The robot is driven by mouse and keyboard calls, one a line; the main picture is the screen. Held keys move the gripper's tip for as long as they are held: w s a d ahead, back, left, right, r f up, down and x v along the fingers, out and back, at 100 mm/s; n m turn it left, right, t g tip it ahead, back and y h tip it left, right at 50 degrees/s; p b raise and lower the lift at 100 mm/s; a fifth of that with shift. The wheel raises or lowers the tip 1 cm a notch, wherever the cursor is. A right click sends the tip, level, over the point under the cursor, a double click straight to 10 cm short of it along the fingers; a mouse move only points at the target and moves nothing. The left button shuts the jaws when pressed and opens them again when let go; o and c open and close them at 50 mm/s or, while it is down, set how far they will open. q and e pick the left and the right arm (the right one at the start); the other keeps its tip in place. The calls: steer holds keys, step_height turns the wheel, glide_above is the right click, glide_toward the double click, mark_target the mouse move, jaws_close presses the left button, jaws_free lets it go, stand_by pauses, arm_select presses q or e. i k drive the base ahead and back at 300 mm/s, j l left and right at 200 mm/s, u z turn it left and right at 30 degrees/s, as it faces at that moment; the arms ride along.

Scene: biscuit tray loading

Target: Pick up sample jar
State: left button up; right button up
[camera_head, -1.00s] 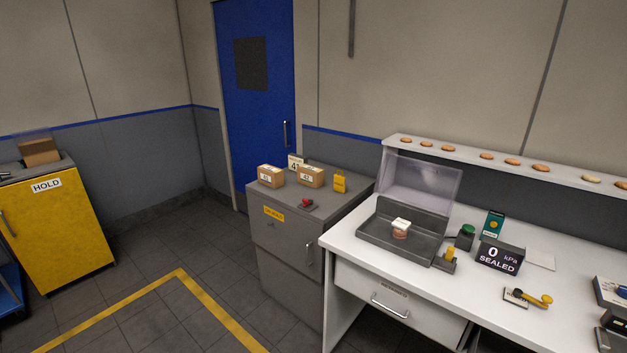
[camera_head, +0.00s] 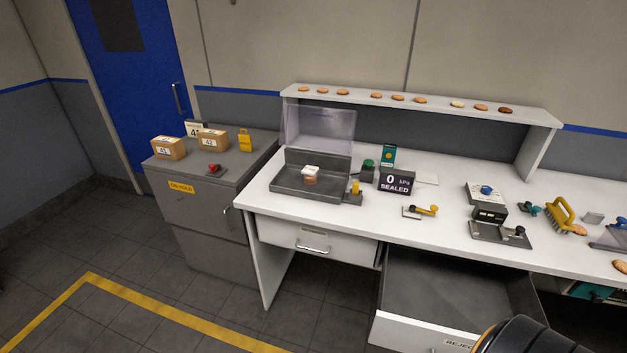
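A small container with a white top and an orange-brown lower part (camera_head: 310,175) stands in the grey open tray (camera_head: 290,187) on the white bench; it may be the sample jar, but it is too small to be sure. A small dark item with a green top (camera_head: 367,168) stands just right of the tray and could also be a jar. Neither gripper is in view. Only a dark rounded part of my arm with an orange ring shows at the bottom right edge, in front of the open drawer.
A clear raised lid (camera_head: 320,130) stands behind the tray. A "0 kPa SEALED" display (camera_head: 396,180) and a yellow-handled lever (camera_head: 425,210) are to its right. The reject drawer (camera_head: 450,285) is open below the bench (camera_head: 340,218). The grey cabinet (camera_head: 205,215) holds boxes.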

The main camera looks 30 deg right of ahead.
mark_target(310, 174)
steer(key=i+z, duration=0.1)
steer(key=z, duration=0.4)
steer(key=i+j+z, duration=0.1)
steer(key=z, duration=0.35)
steer(key=i+j+z, duration=0.25)
steer(key=i+j, duration=0.15)
steer(key=j, duration=0.2)
steer(key=i+j+z, duration=0.15)
steer(key=j, duration=0.15)
steer(key=i+j+z, duration=0.1)
steer(key=j, duration=0.25)
steer(key=i+j+z, duration=0.25)
steer(key=j, duration=0.5)
steer(key=i+j, duration=0.25)
steer(key=j, duration=0.15)
